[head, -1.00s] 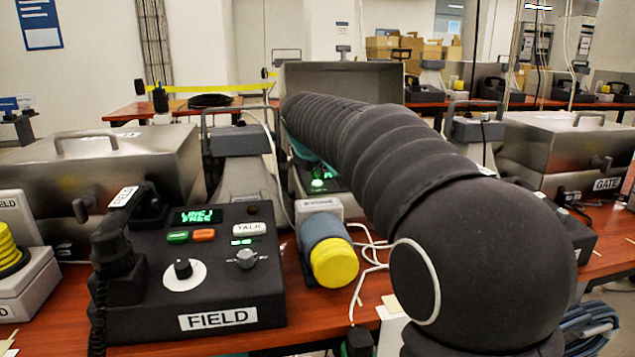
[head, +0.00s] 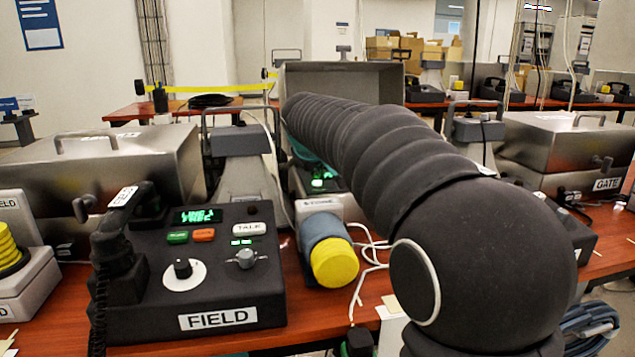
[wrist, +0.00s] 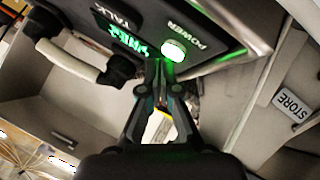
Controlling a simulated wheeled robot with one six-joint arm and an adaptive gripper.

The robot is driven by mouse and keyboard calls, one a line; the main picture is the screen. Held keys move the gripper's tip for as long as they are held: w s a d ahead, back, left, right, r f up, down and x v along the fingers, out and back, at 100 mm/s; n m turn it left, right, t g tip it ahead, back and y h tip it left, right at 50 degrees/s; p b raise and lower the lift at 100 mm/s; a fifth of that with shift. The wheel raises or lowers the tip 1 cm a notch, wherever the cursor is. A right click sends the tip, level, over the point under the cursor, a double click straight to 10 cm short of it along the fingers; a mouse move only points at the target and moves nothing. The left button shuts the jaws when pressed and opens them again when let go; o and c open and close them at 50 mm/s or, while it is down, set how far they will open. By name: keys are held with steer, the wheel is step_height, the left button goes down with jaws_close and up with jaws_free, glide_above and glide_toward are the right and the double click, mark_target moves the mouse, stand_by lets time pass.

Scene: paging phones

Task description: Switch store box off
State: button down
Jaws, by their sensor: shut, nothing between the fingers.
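The store box stands behind my arm in the head view, its metal lid (head: 345,78) raised. A green display (head: 322,182) glows inside it, and a STORE label (head: 320,203) shows at its front. In the wrist view the box's dark panel carries a lit green display (wrist: 122,42), a white handset (wrist: 70,62) and a round POWER button (wrist: 173,50) glowing green-white. My gripper (wrist: 158,66) is shut and empty, its tips right beside the button's lower left edge. I cannot tell whether they touch. The gripper is hidden in the head view.
A FIELD phone (head: 190,270) with a lit display stands at left front. A yellow-capped cylinder (head: 333,262) lies between it and my arm. A closed metal GATE box (head: 565,150) stands at right. White cables (head: 372,262) lie on the table.

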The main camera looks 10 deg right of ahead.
mark_target(316, 183)
steer(key=shift+f, duration=0.4)
steer(key=shift+r, duration=0.45)
stand_by(0.3)
steer(key=shift+r+p, duration=2.6)
steer(key=shift+r, duration=0.45)
